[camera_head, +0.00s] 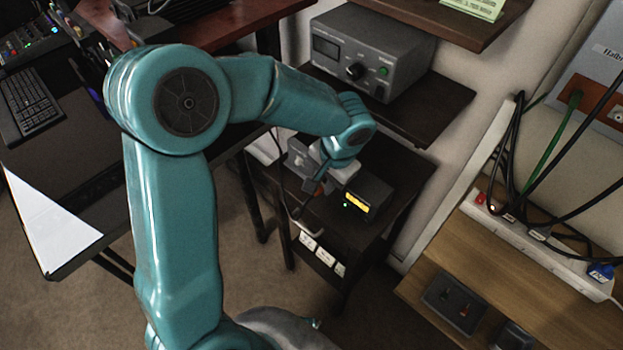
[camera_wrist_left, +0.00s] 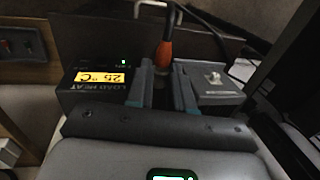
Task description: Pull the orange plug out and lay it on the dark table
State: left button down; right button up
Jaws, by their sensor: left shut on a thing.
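The orange plug (camera_wrist_left: 164,55) shows between my left gripper's fingers (camera_wrist_left: 162,88) in the left wrist view, with a dark cable rising from its far end. My left gripper (camera_head: 319,183) is shut on it.
A grey box (camera_wrist_left: 207,82) stands right of the fingers in the wrist view. A grey instrument (camera_head: 365,55) rests on a dark shelf behind. A white power strip with cables (camera_head: 530,245) is at right. Another dark table with a keyboard (camera_head: 28,103) is at left.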

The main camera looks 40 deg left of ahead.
aim_at(322, 205)
pick_arm(q)
jog(key=f+b, duration=0.1)
jog(key=f, duration=0.1)
jog(key=f+b, duration=0.3)
jog(key=f, duration=0.1)
jog(key=shift+w+a+f, duration=0.2)
jog(key=shift+a+f, duration=0.05)
jog(key=shift+f, duration=0.15)
jog(key=shift+s+d, duration=0.1)
jog(key=shift+f+b, duration=0.7)
jog(key=shift+b, duration=0.2)
